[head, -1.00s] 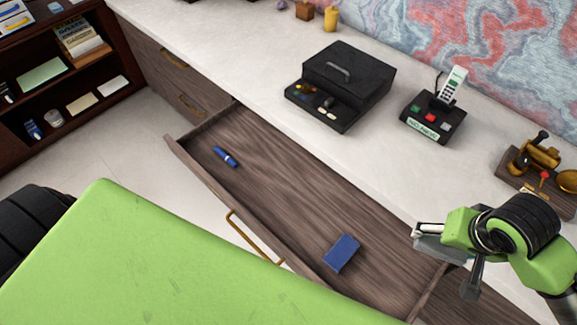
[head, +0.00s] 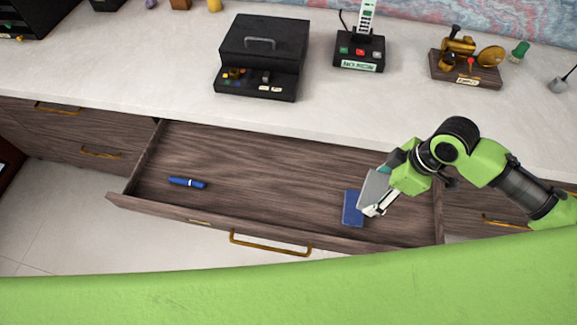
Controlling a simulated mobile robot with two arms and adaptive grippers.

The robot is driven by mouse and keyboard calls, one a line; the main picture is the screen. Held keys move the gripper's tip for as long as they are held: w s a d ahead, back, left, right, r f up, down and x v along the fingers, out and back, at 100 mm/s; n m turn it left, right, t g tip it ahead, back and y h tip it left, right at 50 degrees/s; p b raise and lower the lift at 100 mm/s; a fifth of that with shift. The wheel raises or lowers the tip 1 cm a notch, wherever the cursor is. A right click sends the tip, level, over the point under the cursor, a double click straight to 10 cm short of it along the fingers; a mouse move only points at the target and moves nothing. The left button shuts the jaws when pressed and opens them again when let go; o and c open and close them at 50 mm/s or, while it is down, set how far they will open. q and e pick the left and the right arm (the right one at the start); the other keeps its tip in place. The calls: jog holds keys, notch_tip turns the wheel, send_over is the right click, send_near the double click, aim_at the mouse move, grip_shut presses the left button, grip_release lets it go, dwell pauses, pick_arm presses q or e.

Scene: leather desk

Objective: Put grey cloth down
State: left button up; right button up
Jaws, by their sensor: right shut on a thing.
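My right gripper (head: 379,201) is shut on the grey cloth (head: 372,187), a small flat grey piece. It holds the cloth over the right part of the open wooden drawer (head: 260,165), right beside and partly over a blue box (head: 352,214). I cannot tell whether the cloth touches the box or the drawer floor. My left gripper is not in view.
A blue pen-like item (head: 187,183) lies in the drawer's left part. The middle of the drawer is bare. On the white desktop (head: 150,80) stand a black box (head: 262,50), a phone (head: 359,52) and a brass device (head: 466,72). A gold handle (head: 270,245) fronts the drawer.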

jog(key=shift+d+f+n+g, duration=0.3)
jog(key=shift+d+f+n, duration=0.25)
jog(key=shift+n, duration=0.45)
jog(key=shift+f+b, duration=0.1)
jog(key=shift+b, duration=0.2)
jog(key=shift+a+f+n, duration=0.1)
jog(key=shift+n, duration=0.3)
jog(key=w+a+f+p, duration=0.2)
jog(key=w+a+f, duration=0.15)
jog(key=a, duration=0.35)
send_near(320, 198)
jog(key=shift+x, duration=0.85)
jog(key=shift+w+a+f, duration=0.2)
jog(key=shift+a+f, duration=0.25)
jog(key=shift+a, duration=0.05)
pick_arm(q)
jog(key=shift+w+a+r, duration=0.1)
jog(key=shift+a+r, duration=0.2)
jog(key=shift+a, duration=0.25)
pick_arm(e)
jog(key=shift+d+x, duration=0.15)
jog(key=shift+x, duration=0.7)
jog(key=shift+d+x, duration=0.15)
jog(key=shift+x, duration=0.7)
jog(key=shift+s+f, duration=0.1)
jog(key=o, duration=1)
